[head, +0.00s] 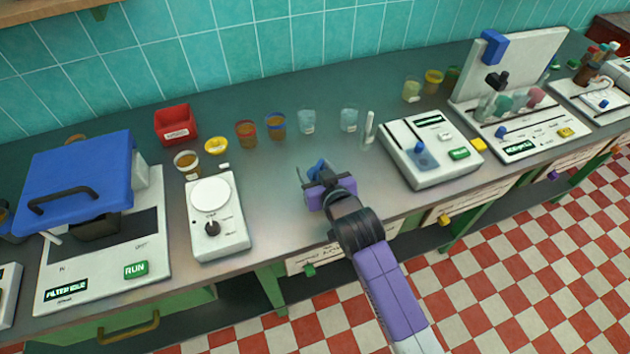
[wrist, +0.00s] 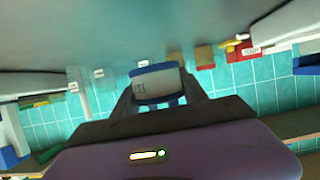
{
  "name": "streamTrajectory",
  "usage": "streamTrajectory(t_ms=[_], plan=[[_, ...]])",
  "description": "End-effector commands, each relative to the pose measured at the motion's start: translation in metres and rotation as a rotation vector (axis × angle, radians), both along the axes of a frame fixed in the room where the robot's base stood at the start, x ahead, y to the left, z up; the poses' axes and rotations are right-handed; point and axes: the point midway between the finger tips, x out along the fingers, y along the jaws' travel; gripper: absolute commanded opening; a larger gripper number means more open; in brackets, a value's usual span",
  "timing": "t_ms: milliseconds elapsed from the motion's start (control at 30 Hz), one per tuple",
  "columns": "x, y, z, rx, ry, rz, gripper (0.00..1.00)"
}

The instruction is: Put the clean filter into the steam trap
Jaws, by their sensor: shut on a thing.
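My gripper (head: 326,186) is over the front middle of the grey counter, shut on a small blue-rimmed piece (head: 318,170). In the wrist view this piece (wrist: 157,86) sits between both fingers, with a pale body, a blue edge and a small dark mark. I cannot tell for sure that it is the clean filter. At the left a white machine (head: 148,245) has a green RUN button, a display that seems to read FILTER IDLE, and a big blue cover (head: 85,165) with a dark handle. No part is clearly recognisable as the steam trap.
A white dial scale (head: 228,238) stands left of my gripper. Behind are a red bin (head: 176,124), a blue-rimmed brown cup (head: 275,126), other cups and clear beakers (head: 307,121). A white device (head: 432,165) stands to the right. The counter around my gripper is clear.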

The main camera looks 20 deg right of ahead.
Motion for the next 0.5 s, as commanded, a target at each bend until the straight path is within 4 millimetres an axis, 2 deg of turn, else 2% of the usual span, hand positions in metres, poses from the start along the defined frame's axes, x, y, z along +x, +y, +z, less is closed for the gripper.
streamTrajectory(t_ms=[500], plan=[[0.000, 0.000, -0.052, 0.000, 0.000, 0.000, 0.08]])
